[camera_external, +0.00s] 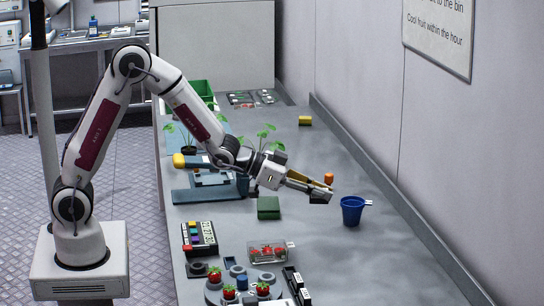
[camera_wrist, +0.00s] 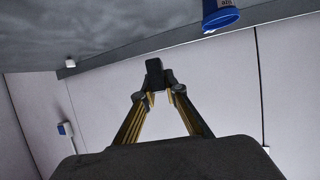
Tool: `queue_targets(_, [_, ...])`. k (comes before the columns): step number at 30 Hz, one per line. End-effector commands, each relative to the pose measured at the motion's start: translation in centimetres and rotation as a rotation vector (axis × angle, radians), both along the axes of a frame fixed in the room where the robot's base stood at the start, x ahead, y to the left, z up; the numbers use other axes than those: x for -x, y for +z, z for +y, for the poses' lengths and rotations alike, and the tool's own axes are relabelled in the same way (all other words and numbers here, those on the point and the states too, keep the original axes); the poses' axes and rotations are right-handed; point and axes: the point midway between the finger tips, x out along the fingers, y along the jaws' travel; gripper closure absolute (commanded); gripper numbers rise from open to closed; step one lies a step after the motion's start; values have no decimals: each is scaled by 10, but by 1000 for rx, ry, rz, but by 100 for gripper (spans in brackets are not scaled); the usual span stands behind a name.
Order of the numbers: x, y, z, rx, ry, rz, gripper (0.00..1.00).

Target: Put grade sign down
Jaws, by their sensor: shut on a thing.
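My gripper (camera_external: 318,197) is stretched out level above the grey bench, left of the blue cup. Its fingertips are shut on a small dark block, seen edge-on as the grade sign (camera_wrist: 154,73) in the wrist view. No lettering shows on it. In the external view the dark piece sits at the fingertips, apart from the cup. The wrist view looks tilted, with the wall filling most of it.
A blue cup (camera_external: 352,212) with a white tag stands right of my gripper; it also shows in the wrist view (camera_wrist: 220,17). A small orange thing (camera_external: 328,178) is behind the fingers. A green block (camera_external: 268,208), clear punnet (camera_external: 267,252) and keypad (camera_external: 199,238) stand nearer.

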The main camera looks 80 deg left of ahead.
Motion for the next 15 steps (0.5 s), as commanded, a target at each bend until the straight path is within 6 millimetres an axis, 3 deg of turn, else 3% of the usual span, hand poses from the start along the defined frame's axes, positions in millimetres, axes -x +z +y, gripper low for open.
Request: queue_targets(15, [34,-15,31,0,194,0,100])
